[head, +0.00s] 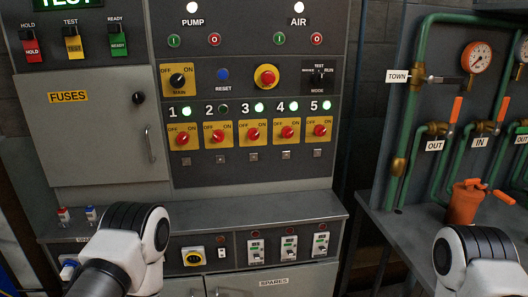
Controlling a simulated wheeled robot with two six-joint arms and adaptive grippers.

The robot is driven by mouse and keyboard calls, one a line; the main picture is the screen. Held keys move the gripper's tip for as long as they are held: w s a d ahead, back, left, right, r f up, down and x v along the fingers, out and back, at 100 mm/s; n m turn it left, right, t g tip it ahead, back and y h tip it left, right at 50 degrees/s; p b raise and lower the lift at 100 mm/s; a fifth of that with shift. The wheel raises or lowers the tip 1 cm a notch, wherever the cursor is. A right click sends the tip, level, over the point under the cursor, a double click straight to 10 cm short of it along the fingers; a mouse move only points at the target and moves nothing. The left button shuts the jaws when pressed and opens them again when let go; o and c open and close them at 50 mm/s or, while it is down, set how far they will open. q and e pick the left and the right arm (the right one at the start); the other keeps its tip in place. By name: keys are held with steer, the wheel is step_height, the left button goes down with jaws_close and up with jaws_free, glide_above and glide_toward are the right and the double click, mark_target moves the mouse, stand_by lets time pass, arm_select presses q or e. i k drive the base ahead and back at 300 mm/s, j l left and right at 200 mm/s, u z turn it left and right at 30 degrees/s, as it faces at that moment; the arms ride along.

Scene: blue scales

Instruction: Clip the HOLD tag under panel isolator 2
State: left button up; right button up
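The red HOLD tag (31,48) hangs at the upper left of the panel, under a small HOLD label. A yellow TEST tag (73,46) and a green READY tag (118,46) hang to its right. Isolator 2 (218,135) is a red knob on a yellow plate, second from left in the row of several. Its lamp (223,108) is dark; the others in the row glow green. A small square clip (219,160) sits below isolator 2, with no tag on it. Arm links of mine show at the bottom, but neither gripper shows.
A grey FUSES door (85,130) with a handle (150,145) stands left of the isolators. A grey ledge (270,207) juts out below the panel. Green pipes (398,165) with orange-handled valves and an orange can (465,203) stand at right.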

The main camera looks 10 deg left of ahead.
mark_target(31, 47)
steer(key=u, duration=1.5)
